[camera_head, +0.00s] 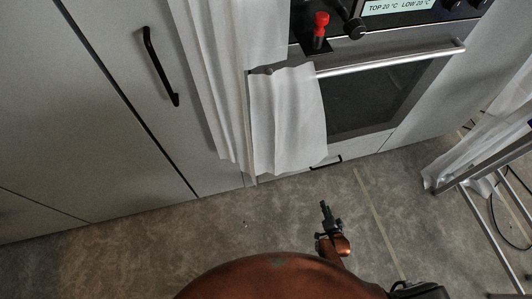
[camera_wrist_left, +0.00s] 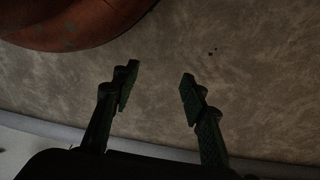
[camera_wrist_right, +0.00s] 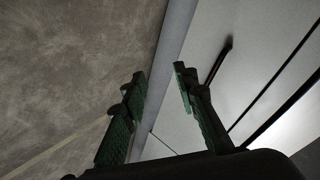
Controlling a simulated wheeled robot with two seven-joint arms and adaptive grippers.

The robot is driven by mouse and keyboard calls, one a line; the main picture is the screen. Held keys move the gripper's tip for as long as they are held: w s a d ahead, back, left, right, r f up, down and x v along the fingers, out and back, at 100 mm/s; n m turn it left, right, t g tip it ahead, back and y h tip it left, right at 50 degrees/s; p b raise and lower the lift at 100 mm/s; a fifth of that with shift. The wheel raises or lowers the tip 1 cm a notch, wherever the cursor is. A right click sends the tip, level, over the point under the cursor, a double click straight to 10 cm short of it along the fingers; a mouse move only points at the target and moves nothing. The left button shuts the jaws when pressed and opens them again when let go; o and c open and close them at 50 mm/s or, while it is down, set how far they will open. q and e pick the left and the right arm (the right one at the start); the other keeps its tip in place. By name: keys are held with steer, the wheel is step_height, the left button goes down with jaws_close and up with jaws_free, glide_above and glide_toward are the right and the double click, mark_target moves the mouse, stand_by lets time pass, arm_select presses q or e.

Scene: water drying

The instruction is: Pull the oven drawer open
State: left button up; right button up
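The oven drawer (camera_head: 362,145) is a low pale front under the oven door, and it looks shut. Its black handle (camera_head: 326,163) shows just below the hanging white towel (camera_head: 288,118). In the right wrist view the dark handle (camera_wrist_right: 219,60) stands on the pale front just beyond the right fingertip. My right gripper (camera_head: 325,208) is above the floor in front of the drawer, apart from the handle in the head view. Its fingers (camera_wrist_right: 160,76) are apart with nothing between them. My left gripper (camera_wrist_left: 157,78) is open and empty over bare floor, outside the head view.
The oven door (camera_head: 372,98) has a metal bar handle (camera_head: 400,58) with the towel over it. A white curtain-like cloth (camera_head: 205,80) hangs to the left, beside a cabinet with a black handle (camera_head: 160,65). A metal rack (camera_head: 490,165) stands at right. The floor (camera_head: 130,250) at left is clear.

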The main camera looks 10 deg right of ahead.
steer(key=w+d+m+t+h+b, duration=0.1)
steer(key=w+d+m+t+b, duration=0.1)
steer(key=w+m+b, duration=0.45)
arm_select(q)
steer(key=w+d+r+h+b, duration=0.1)
steer(key=w+d+r+b, duration=0.1)
steer(key=w+r, duration=0.4)
arm_select(e)
steer(key=m+t+h, duration=0.2)
glide_toward(327, 166)
steer(key=w+f, duration=0.2)
steer(key=b+x, duration=0.1)
steer(key=x, duration=0.1)
steer(key=b+x, duration=0.1)
steer(key=x, duration=0.2)
steer(key=b+x, duration=0.1)
steer(key=x, duration=0.2)
steer(key=shift+d+r, duration=0.4)
arm_select(q)
steer(key=w+d+f+t, duration=0.1)
steer(key=f, duration=0.1)
steer(key=w+d+f+t, duration=0.2)
steer(key=shift+d+n+t+h, duration=0.2)
steer(key=shift+n+t+h, duration=0.1)
steer(key=shift+h, duration=0.1)
arm_select(e)
steer(key=shift+w, duration=0.15)
